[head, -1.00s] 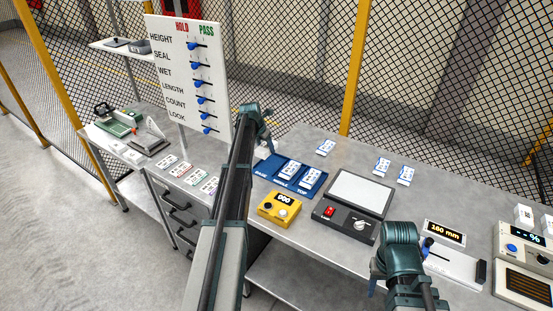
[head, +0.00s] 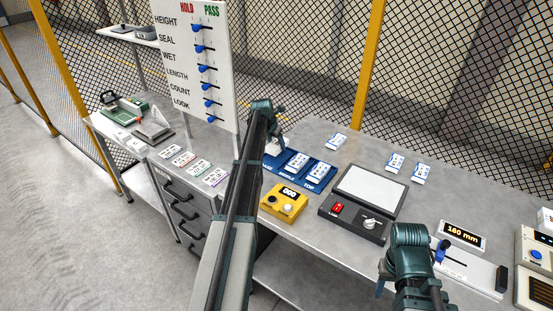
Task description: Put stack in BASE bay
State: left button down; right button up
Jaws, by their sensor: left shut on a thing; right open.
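The blue tray (head: 283,181) has bays labelled BASE, MIDDLE and TOP. A white stack with blue markings (head: 297,162) lies in the middle bay and another (head: 320,170) lies in the TOP bay. My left gripper (head: 277,139) is shut on a white stack (head: 277,148) at the BASE end of the tray. My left arm hides part of this bay, so I cannot tell whether the held stack touches its floor. My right gripper (head: 382,283) is open, low at the front right, apart from the stacks.
More stacks (head: 336,142) lie behind. A HOLD/PASS board (head: 199,60) stands at left. A length gauge (head: 470,268) is at right.

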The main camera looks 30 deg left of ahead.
pick_arm(q)
jog(key=shift+f+b, duration=1.8)
jog(key=shift+f, duration=0.35)
jog(key=shift+f, duration=0.2)
jog(key=shift+c, duration=1.9)
grip_release()
jog(key=shift+r, duration=0.1)
jog(key=shift+r, duration=0.1)
jog(key=p+v, duration=1.1)
jog(key=v, duration=0.1)
jog(key=shift+d, duration=0.1)
